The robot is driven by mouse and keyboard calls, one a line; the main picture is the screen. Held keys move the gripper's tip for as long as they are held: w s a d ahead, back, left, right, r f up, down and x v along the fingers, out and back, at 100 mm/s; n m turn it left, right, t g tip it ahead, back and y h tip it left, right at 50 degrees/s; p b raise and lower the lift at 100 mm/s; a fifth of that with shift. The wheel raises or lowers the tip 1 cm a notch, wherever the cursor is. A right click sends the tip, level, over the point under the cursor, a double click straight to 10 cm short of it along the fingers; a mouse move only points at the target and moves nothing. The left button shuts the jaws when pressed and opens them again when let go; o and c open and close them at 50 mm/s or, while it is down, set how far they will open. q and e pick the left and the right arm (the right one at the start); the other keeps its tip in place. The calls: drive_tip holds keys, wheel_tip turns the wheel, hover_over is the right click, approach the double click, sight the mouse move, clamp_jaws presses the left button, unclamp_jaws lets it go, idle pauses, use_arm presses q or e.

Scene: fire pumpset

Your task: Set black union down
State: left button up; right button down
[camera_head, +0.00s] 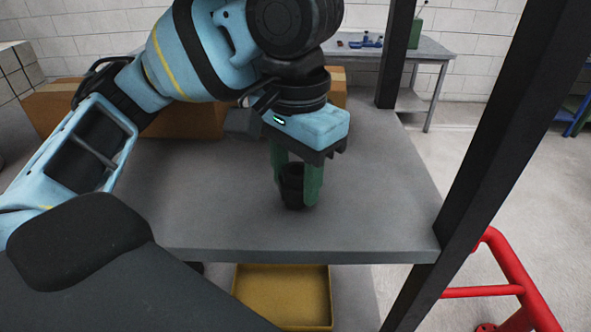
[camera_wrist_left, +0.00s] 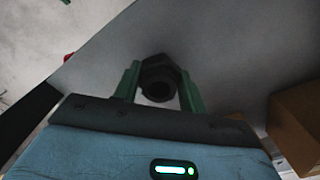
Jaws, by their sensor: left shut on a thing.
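The black union (camera_head: 292,186) is a short dark cylindrical fitting between the green fingers of my left gripper (camera_head: 297,190) in the head view. The gripper points down over the grey tabletop (camera_head: 380,200) and is shut on the union. The union is upright, with its lower end at or very close to the tabletop; I cannot tell if it touches. In the left wrist view the union (camera_wrist_left: 158,78) shows its hexagonal rim and open bore between the two fingertips (camera_wrist_left: 158,85). My right gripper is not in view.
Cardboard boxes (camera_head: 190,120) stand at the back of the table behind my arm. A black post (camera_head: 490,150) rises at the right edge. A yellow tray (camera_head: 283,295) sits below the tabletop. A red rail (camera_head: 510,265) stands at the lower right. The tabletop right of the gripper is clear.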

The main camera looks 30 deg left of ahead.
sight(296, 171)
use_arm(q)
drive_tip(key=shift+f, duration=0.35)
drive_tip(key=o, duration=1.3)
drive_tip(key=shift+r, duration=3.75)
